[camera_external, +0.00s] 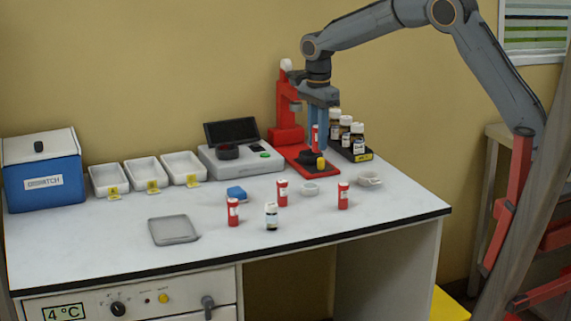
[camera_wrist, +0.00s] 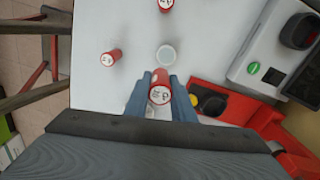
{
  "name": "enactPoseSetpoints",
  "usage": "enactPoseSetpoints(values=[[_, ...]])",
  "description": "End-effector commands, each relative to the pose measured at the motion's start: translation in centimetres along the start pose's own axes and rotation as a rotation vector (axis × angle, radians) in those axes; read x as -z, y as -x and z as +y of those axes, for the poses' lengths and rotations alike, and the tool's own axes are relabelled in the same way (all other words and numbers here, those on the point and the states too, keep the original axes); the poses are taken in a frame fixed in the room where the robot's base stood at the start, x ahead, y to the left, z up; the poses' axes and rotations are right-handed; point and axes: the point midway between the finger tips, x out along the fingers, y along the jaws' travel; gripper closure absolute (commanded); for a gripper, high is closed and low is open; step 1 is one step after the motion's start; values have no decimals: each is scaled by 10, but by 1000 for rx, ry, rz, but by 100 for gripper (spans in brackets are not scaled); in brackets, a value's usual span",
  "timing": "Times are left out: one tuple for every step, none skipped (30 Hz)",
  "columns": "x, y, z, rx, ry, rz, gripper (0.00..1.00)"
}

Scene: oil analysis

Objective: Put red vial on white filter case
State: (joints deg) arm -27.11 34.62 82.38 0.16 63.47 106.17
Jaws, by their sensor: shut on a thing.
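In the wrist view the same vial (camera_wrist: 160,92) sits between the blue fingers of my gripper (camera_wrist: 160,80). A small round white case (camera_external: 309,188) lies on the table, in front of the gripper; it also shows in the wrist view (camera_wrist: 166,55), just beyond the fingertips. A second round whitish dish (camera_external: 369,178) lies to its right. I cannot tell for certain which is the filter case.
The red stand (camera_external: 286,134), brown bottles (camera_external: 357,140) and a white instrument (camera_external: 222,157) are close to the gripper. A grey tray (camera_external: 173,230) lies front left.

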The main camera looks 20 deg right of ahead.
Motion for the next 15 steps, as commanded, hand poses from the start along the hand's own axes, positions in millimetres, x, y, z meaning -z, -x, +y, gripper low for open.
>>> enactPoseSetpoints(values=[[-6, 0, -5, 0, 3, 0, 99], [-8, 0, -7, 0, 4, 0, 99], [-10, -1, -9, -1, 5, 0, 99], [-12, -2, -10, -1, 6, 0, 99], [-12, -4, -11, -1, 6, 0, 99], [-13, -9, -12, -3, 7, 1, 99], [-13, -13, -11, -5, 7, 1, 99], [-13, -19, -11, -5, 7, 1, 99], [-13, -26, -11, -5, 6, 1, 99], [-13, -32, -11, -5, 6, 1, 99], [-13, -37, -11, -5, 6, 1, 99], [-13, -44, -11, -5, 6, 1, 99], [-13, -48, -11, -3, 6, 1, 99], [-13, -51, -12, -3, 6, 1, 99], [-13, -56, -12, -3, 7, 1, 99]])
